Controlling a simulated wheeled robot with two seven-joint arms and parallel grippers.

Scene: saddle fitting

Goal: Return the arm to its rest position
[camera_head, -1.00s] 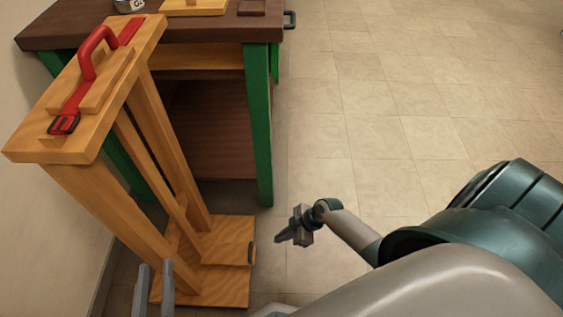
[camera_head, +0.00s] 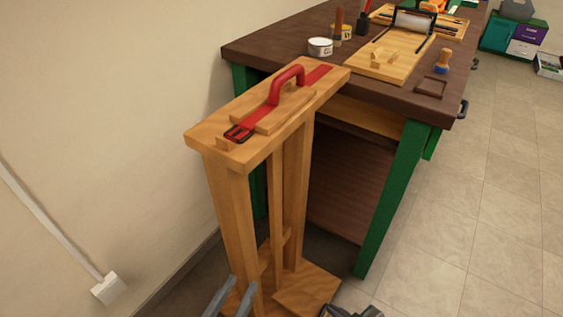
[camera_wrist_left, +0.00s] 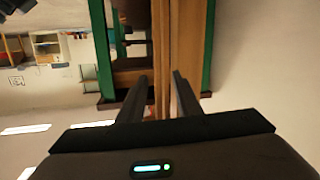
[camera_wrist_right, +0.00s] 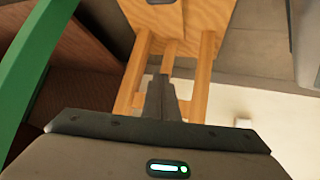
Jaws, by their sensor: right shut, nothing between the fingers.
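My left gripper (camera_head: 240,286) shows at the bottom of the head view, in front of the wooden stand (camera_head: 238,200). Its two grey fingers are apart with nothing between them, and the left wrist view shows the same open jaws (camera_wrist_left: 160,82). My right gripper (camera_wrist_right: 160,82) is shut and empty in the right wrist view, with the wooden stand's legs beyond it. In the head view, only a dark part at the bottom edge, right of the stand's base, may belong to the right arm. A red handle (camera_head: 287,82) and red strap lie on the stand's top.
The brown workbench (camera_head: 262,45) with green legs (camera_head: 396,195) stands right behind the stand. On it are a white tin (camera_head: 320,47), a wooden board (camera_head: 386,62) and a small dark tray (camera_head: 430,87). A wall is at left. Tiled floor (camera_head: 480,220) is clear at right.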

